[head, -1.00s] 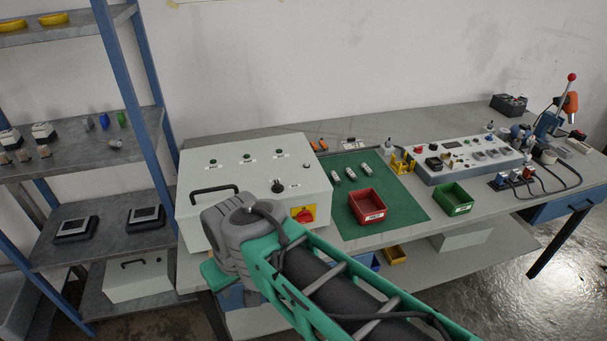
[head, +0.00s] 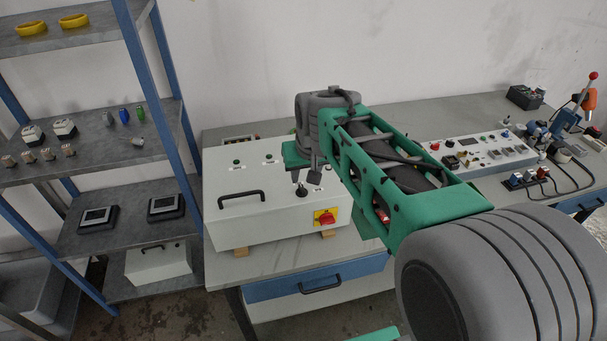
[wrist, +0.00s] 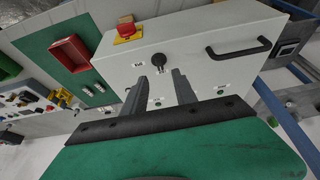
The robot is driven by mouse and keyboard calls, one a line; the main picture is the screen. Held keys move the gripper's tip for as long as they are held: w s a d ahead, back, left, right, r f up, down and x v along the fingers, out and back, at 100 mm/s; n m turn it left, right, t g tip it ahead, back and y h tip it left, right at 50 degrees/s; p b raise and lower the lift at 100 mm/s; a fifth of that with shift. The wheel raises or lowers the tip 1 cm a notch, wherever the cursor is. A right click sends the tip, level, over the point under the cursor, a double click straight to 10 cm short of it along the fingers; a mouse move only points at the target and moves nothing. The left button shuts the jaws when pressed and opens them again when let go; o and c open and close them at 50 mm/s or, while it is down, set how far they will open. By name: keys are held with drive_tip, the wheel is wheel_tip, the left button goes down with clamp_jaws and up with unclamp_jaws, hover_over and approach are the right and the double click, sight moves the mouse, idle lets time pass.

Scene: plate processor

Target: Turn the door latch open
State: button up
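The black round knob (head: 301,191) on the white control box (head: 232,222) is the part that looks like the door latch. It also shows in the wrist view (wrist: 157,59), with a small protruding lever or pointer toward its lower right.
A black bar handle (head: 241,197) is on the same face, left of the knob. A red and yellow switch (head: 325,217) is to its lower right. A red bin (wrist: 72,53) lies on the green mat (wrist: 40,58). A blue-framed shelf (head: 165,110) stands at the left.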

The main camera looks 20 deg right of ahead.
sight(302, 189)
drive_tip(key=p+x, duration=0.1)
drive_tip(key=x, duration=0.6)
drive_tip(key=shift+f, duration=0.15)
clamp_jaws()
